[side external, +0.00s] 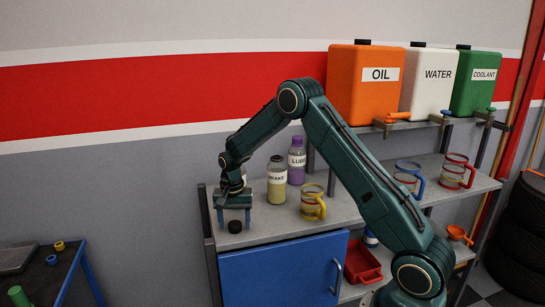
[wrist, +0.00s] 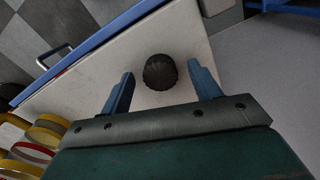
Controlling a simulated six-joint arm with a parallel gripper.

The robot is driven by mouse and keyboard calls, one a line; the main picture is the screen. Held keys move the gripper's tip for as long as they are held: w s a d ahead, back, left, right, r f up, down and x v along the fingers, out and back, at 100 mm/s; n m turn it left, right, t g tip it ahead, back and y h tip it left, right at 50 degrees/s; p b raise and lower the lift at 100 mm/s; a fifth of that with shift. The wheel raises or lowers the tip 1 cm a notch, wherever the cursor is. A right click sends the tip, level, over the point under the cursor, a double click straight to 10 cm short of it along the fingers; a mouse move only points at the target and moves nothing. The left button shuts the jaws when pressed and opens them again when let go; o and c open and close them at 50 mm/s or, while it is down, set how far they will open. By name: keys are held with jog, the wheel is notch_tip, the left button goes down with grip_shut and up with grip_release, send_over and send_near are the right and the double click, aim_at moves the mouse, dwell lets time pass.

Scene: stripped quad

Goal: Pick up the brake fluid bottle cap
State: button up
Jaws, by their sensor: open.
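The black bottle cap (side external: 235,226) lies on the grey worktop near its left front corner. In the wrist view the ridged cap (wrist: 160,71) lies just beyond and between the two blue fingers. My gripper (side external: 234,218) points down over the cap, with its fingers apart and nothing between them. It also shows open in the wrist view (wrist: 160,90). The brake fluid bottle (side external: 277,182), with yellowish fluid and a "BRAKE" label, stands upright to the right of my gripper. Whether the fingertips reach the worktop is unclear.
A purple lube bottle (side external: 296,162) stands behind the brake bottle. A yellow-handled jug (side external: 313,203) stands to the right on the worktop (side external: 262,220). Orange, white and green containers sit on the upper shelf. A blue cabinet door (side external: 280,275) is below. The worktop's left edge is close to the cap.

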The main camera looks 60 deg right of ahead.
aim_at(235, 223)
jog(key=c, duration=1)
jog(key=shift+r, duration=0.15)
jog(key=shift+c, duration=0.2)
notch_tip(235, 223, up, 20)
dwell(0.6)
jog(key=s+d+r+m, duration=0.1)
jog(key=d+r+m, duration=0.1)
jog(key=d, duration=0.9)
jog(key=s+d+r+m, duration=0.1)
jog(key=s+d+m, duration=0.1)
jog(key=d, duration=0.8)
jog(key=shift+s+d+r+m, duration=0.15)
jog(key=shift+d+r+m, duration=0.15)
jog(key=shift+d+r, duration=0.05)
